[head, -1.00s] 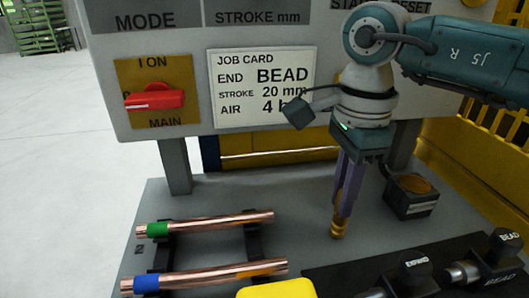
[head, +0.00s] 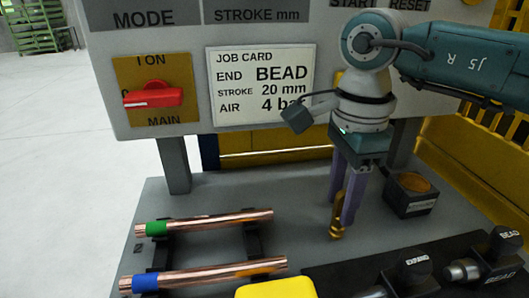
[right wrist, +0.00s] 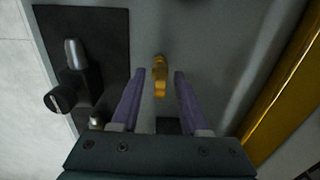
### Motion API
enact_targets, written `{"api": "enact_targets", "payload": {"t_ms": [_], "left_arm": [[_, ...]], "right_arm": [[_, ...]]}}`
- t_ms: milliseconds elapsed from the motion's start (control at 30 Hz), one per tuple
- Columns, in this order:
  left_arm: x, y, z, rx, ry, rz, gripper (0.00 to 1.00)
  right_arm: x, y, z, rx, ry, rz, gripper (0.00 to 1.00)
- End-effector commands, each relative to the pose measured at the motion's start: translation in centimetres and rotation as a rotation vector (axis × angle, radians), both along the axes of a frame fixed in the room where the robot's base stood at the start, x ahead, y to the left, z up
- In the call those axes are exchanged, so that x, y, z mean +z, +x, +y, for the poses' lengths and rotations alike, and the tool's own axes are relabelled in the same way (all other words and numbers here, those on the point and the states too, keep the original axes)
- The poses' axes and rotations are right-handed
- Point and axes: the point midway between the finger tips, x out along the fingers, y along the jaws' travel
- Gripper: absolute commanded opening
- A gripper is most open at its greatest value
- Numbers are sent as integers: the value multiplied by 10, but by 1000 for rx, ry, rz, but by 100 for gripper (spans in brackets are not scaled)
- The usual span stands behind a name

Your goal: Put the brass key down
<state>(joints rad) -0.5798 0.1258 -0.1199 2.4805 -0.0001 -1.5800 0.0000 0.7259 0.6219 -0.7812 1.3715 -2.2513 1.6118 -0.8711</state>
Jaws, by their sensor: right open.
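The brass key (head: 336,222) is at the grey bench top, below and between the fingers of my right gripper (head: 343,212). In the right wrist view the key (right wrist: 160,80) sits in the gap between the two purple fingers (right wrist: 160,74), apart from both. My right gripper is open and points down at the bench. In the head view the key looks long and narrow, seen in front of the fingers. I cannot tell whether it stands or lies. My left gripper is not in view.
Two copper tubes, one with a green band (head: 215,224) and one with a blue band (head: 215,276), rest on black supports at left. Black tools labelled EXPAND (head: 411,272) and BEAD (head: 497,252) are at front right. A box with an amber top (head: 411,190) stands right of the gripper.

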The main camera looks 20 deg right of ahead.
Motion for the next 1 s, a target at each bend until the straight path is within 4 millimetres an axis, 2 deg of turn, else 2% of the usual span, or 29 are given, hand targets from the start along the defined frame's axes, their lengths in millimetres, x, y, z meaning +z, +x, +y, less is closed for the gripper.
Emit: {"api": "enact_targets", "payload": {"t_ms": [33,167,400,600,767,1000], "left_arm": [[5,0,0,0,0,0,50],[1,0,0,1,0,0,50],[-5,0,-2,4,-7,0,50],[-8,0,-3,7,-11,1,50],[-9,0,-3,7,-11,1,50],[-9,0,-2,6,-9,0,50]], "right_arm": [[5,0,0,0,0,0,45],[22,1,0,1,0,-5,45],[76,1,-1,1,-2,-7,45],[110,1,0,0,0,-3,45],[122,0,0,0,0,-1,45],[123,0,0,0,0,0,45]]}}
